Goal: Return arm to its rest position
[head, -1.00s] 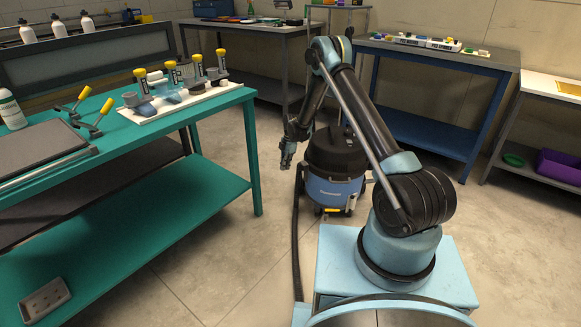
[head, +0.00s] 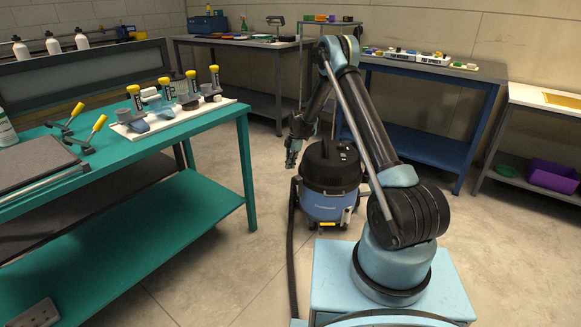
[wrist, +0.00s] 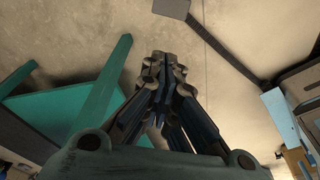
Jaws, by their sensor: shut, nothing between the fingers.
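My gripper (head: 291,158) hangs at the end of my folded arm, pointing down. In the head view it is in the gap between the teal workbench (head: 248,170) and the blue and black vacuum cleaner (head: 329,185). In the wrist view the fingers of my gripper (wrist: 163,75) are together with nothing between them. Bare floor shows beyond the fingertips. My gripper touches nothing that I can see.
A white tray (head: 226,103) with several yellow-capped items is on the teal bench, beside yellow-handled clamps (head: 97,124). A blue table (head: 482,80), a grey bench (head: 262,43) and a shelf with a purple bin (head: 556,174) stand behind.

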